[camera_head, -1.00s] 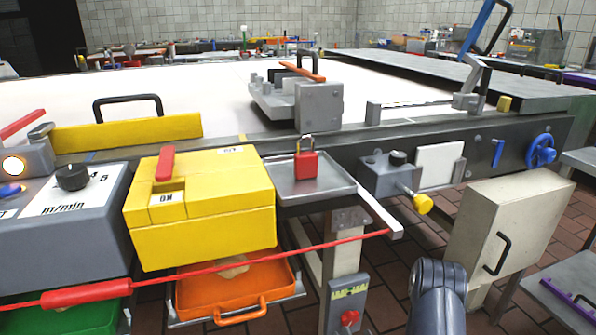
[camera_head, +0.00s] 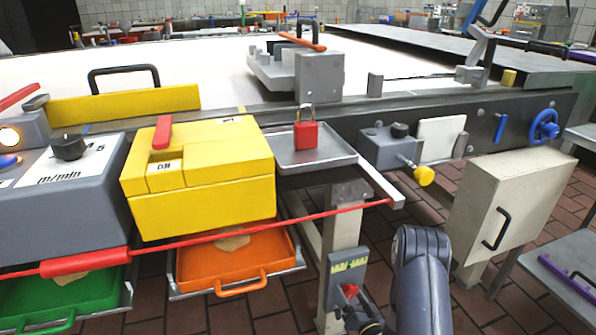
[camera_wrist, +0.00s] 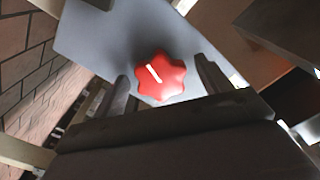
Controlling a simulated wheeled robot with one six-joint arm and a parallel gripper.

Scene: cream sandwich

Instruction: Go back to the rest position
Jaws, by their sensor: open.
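A red lobed knob (camera_wrist: 160,76) with a white line sits on a grey panel (camera_wrist: 95,35) beyond the fingertips. I cannot tell whether the fingers touch it. In the body camera view, my grey arm (camera_head: 422,285) rises at the lower right of a grey box (camera_head: 345,275) with a yellow-green label and the red knob (camera_head: 350,290). A dark part of my arm partly covers that box's lower end.
A beige cabinet (camera_head: 510,205) and a grey side table (camera_head: 565,265) stand right of my arm. An orange drawer (camera_head: 200,268) and a green drawer (camera_head: 100,295) stick out at left. A red cord (camera_head: 300,219) crosses the front. The yellow valve knob (camera_head: 425,175) juts out above.

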